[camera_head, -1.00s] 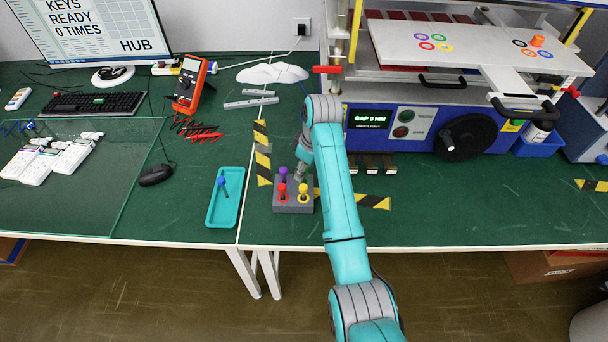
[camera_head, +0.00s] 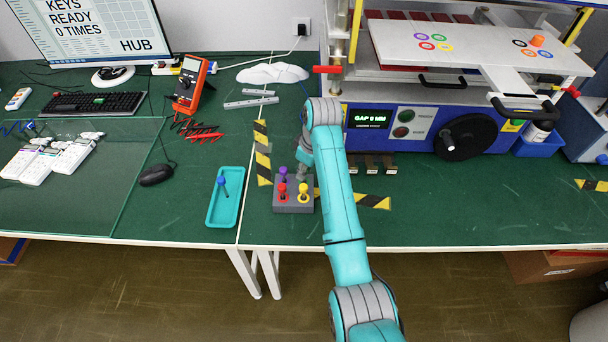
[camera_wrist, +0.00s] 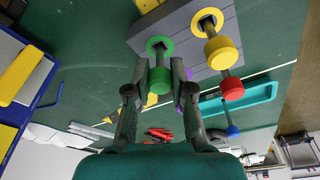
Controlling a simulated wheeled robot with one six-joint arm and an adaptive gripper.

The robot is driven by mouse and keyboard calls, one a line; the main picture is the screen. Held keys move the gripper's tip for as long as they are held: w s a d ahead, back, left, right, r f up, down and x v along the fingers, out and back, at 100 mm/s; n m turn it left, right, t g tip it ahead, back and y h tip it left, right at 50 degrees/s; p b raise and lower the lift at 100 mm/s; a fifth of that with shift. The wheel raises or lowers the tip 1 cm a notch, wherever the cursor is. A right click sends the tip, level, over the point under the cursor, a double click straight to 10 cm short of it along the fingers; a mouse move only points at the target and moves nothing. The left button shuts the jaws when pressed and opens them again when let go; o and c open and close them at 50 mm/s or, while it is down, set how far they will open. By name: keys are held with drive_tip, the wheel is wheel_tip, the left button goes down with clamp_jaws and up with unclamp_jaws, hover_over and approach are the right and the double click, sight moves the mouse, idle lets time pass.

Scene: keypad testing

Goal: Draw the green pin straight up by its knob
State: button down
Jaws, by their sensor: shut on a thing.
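My gripper (camera_wrist: 156,82) is shut on the knob of the green pin (camera_wrist: 160,80) in the wrist view, one finger on each side. The pin's shaft runs from the knob into a green-ringed hole in the grey block (camera_wrist: 182,35). In the head view the block (camera_head: 292,208) stands on the green table, and my arm hides the green pin. The yellow pin (camera_head: 303,190), red pin (camera_head: 282,190) and purple pin (camera_head: 283,173) stand in the same block, close to my gripper (camera_head: 302,175). In the wrist view the purple one is mostly hidden behind a finger.
A teal tray (camera_head: 212,212) with a blue-knobbed pin (camera_head: 222,182) lies left of the block. Striped tape (camera_head: 262,150) marks the table around it. A blue machine (camera_head: 420,128) stands behind and right. The table right of my arm is largely clear.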

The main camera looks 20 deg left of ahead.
drive_tip(key=shift+r, duration=4.05)
